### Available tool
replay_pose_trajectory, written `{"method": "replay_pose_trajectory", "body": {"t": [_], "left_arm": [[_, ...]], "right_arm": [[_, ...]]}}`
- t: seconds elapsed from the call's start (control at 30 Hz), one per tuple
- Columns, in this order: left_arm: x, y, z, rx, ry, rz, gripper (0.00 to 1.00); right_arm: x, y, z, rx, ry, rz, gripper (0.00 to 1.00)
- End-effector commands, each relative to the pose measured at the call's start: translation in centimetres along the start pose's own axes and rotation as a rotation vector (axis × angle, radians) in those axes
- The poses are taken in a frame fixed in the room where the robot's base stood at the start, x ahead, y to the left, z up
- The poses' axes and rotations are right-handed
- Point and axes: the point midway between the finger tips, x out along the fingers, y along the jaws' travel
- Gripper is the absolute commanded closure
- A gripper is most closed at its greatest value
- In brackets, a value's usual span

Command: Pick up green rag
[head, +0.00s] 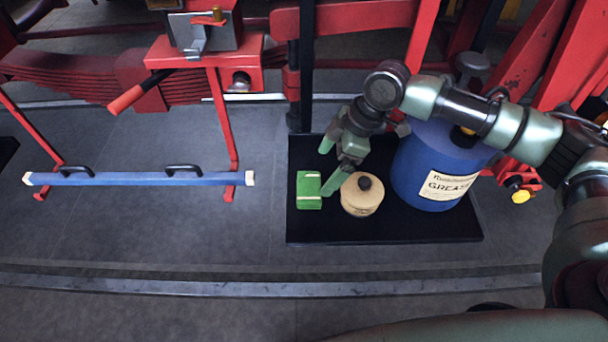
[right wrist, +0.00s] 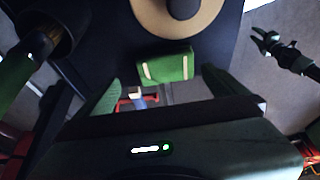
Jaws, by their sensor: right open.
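The green rag (head: 308,190) is a small folded block with two pale bands. It lies on the black mat (head: 400,232), near its left edge. My right gripper (head: 328,168) is open, with its two green fingers pointing down and left, just right of the rag in the head view. In the right wrist view the rag (right wrist: 166,65) shows just beyond the open fingers of my right gripper (right wrist: 160,88). Nothing is between the fingers. I cannot tell the exact gap to the rag. My left gripper does not show in the head view.
A tan round tin with a dark knob (head: 361,196) stands close right of the rag. A blue grease drum (head: 432,165) is farther right, partly behind my right arm. A blue bar with black handles (head: 130,179) is at left. A dark pronged shape (right wrist: 285,50) is unclear.

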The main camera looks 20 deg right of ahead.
Motion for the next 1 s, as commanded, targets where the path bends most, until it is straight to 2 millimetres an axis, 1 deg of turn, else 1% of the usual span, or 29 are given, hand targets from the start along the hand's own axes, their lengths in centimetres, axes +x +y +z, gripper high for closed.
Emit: {"method": "replay_pose_trajectory", "body": {"t": [0.07, 0.23, 0.3, 0.37, 0.4, 0.5, 0.57, 0.7, 0.83, 0.87, 0.9, 0.97, 1.0], "left_arm": [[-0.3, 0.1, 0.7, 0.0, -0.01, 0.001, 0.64], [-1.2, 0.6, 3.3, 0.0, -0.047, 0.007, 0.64], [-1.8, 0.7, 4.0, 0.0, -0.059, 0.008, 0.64], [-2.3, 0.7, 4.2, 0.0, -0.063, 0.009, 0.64], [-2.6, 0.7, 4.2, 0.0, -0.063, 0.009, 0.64], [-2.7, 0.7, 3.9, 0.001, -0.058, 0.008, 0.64], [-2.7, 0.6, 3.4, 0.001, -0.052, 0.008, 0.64], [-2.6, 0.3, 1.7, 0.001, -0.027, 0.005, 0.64], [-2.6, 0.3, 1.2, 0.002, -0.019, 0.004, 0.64], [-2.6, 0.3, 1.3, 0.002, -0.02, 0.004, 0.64], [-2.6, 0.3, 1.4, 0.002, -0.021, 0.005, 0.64], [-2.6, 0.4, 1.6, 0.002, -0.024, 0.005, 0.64], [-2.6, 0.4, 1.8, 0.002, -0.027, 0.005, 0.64]], "right_arm": [[0.8, -0.1, -0.1, 0.001, -0.001, -0.004, 0.0], [2.6, -0.2, -0.4, -0.001, -0.001, -0.003, 0.0], [3.4, -0.3, -0.7, -0.002, -0.001, -0.004, 0.0], [4.3, -0.4, -1.0, -0.002, -0.002, -0.004, 0.0], [5.0, -0.5, -1.2, -0.003, -0.001, -0.005, 0.0], [6.5, -0.4, -1.0, 0.0, -0.002, -0.003, 0.0], [7.0, -0.4, -1.0, 0.0, -0.001, -0.002, 0.0], [7.4, -0.3, -0.9, 0.0, 0.0, 0.0, 0.0], [7.4, -0.3, -0.9, 0.0, 0.0, -0.001, 0.0], [7.4, -0.3, -0.9, 0.0, 0.0, -0.001, 0.08], [7.4, -0.3, -0.9, 0.0, 0.0, -0.001, 0.19], [7.4, -0.3, -0.9, 0.0, 0.0, -0.001, 0.36], [7.4, -0.3, -0.9, 0.0, 0.0, -0.001, 0.47]]}}
